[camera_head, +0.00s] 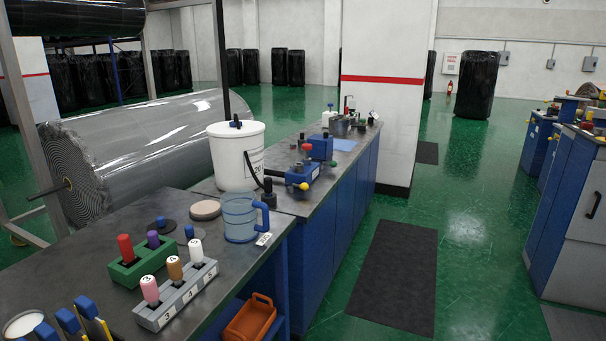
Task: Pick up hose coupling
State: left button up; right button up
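I cannot single out the hose coupling for certain at this size. Small fittings stand on the long blue workbench (335,185). One is a blue block with red and yellow knobs (302,177). Next to it, a black upright piece (268,193) stands beside the white bucket (236,160). Further back are a metal pot-like part (339,126) and small red and black fittings. Neither of my grippers shows in the head view.
The near table holds a blue transparent jug (239,219), a green block with colored pegs (142,262), a grey numbered block (176,295) and blue-handled tools. An orange bin (249,318) sits on a lower shelf. A large wrapped roll (150,150) lies behind. The green floor at right is mostly clear.

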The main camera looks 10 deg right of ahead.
aim_at(268, 181)
jog(key=i+l, duration=0.3)
jog(key=i, duration=0.15)
jog(key=i+l+z, duration=0.1)
jog(key=i+l, duration=0.25)
jog(key=i, duration=0.1)
